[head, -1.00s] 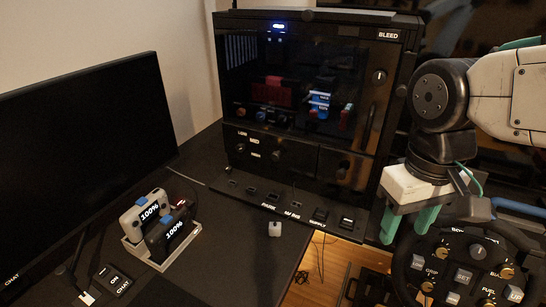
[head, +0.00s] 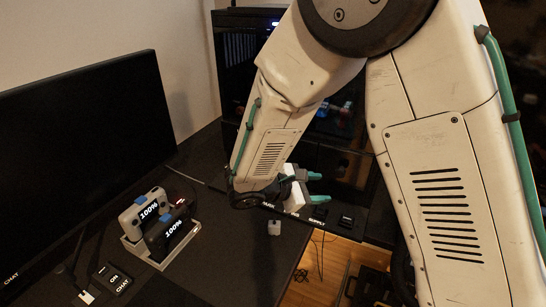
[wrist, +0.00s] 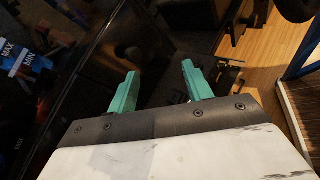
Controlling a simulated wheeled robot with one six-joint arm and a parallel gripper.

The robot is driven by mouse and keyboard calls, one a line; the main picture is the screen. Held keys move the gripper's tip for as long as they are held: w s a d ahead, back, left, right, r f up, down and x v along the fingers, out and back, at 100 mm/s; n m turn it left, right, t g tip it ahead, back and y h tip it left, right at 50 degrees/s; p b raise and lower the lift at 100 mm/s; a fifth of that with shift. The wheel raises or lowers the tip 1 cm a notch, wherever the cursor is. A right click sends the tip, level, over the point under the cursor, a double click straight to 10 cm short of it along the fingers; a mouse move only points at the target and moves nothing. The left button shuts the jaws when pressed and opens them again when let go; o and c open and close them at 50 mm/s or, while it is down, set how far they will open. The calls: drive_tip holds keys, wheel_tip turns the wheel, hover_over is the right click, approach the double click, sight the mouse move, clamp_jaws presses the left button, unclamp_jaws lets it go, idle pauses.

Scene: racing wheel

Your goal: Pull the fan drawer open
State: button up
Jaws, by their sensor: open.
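The black case (head: 345,165) stands at the back, its front partly hidden by my arm. Its lower right front panel shows dark beside my arm in the head view; no label reading fan is legible, so I cannot tell for sure which part is the fan drawer. My gripper (head: 316,187) is open and empty in front of the case's lower part, its green fingers pointing right. In the wrist view my gripper (wrist: 160,75) shows two spread green fingers with dark surfaces beyond them and nothing between them.
A monitor (head: 85,160) stands at left. A charging dock (head: 152,262) holds two devices. A small light cube (head: 273,228) lies on the desk. A labelled strip of ports runs below the case. Wooden floor (head: 340,253) shows beyond the desk edge.

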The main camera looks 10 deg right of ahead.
drive_tip(key=w+a+f+n+t+y, duration=0.3)
drive_tip(key=w+a+n+t, duration=0.75)
drive_tip(key=w+a, duration=0.25)
drive_tip(key=x, duration=0.7)
drive_tip(key=shift+w+d+r+m, duration=0.2)
drive_tip(key=shift+w+r+m, duration=0.05)
drive_tip(key=shift+r+m, duration=0.1)
drive_tip(key=shift+t, duration=0.25)
clamp_jaws()
drive_tip(key=shift+s+a, duration=0.1)
